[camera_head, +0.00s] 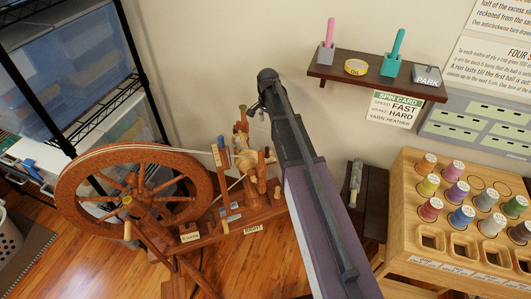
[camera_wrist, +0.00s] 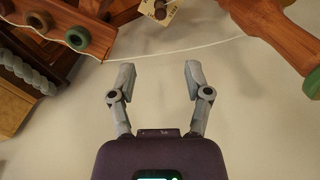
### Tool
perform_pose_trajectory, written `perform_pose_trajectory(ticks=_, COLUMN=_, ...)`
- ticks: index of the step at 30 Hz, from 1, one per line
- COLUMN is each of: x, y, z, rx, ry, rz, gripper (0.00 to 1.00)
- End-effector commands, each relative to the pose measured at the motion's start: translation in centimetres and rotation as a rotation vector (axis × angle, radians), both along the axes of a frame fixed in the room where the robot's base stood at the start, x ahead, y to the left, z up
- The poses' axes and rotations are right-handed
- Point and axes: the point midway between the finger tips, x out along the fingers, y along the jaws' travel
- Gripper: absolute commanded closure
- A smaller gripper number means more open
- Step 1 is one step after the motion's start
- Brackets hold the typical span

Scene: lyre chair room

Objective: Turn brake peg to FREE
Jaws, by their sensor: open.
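The spinning wheel (camera_head: 200,172) stands at the left, with its upright posts and flyer parts (camera_head: 248,160) beside my arm in the head view. My gripper (camera_wrist: 157,72) is open and empty in the wrist view, its two grey fingers wide apart against pale wall. A cream plate (camera_wrist: 174,17) with a brown round peg end (camera_wrist: 160,12) is at the top edge, beyond the fingertips and apart from them. Its lettering is cut off. I cannot tell for sure which part is the brake peg or where it points. My gripper is not clearly visible in the head view.
In the head view, a shelf (camera_head: 360,73), spin card (camera_head: 395,108) and spool rack (camera_head: 415,240) are right.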

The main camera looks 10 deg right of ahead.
Motion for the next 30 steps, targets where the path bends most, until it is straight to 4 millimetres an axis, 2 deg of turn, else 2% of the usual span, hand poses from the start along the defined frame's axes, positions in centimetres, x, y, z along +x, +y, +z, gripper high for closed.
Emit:
perform_pose_trajectory(ticks=1, x=0.0, y=0.1, z=-1.2, rx=0.0, ry=0.0, rz=0.001, gripper=0.36)
perform_pose_trajectory(ticks=4, x=0.0, y=0.1, z=-1.9, rx=0.0, ry=0.0, rz=0.001, gripper=0.36)
perform_pose_trajectory(ticks=20, x=0.0, y=0.3, z=-2.0, rx=0.0, ry=0.0, rz=0.003, gripper=0.36)
perform_pose_trajectory(ticks=30, x=0.0, y=0.4, z=-3.3, rx=0.0, ry=0.0, rz=0.004, gripper=0.36)
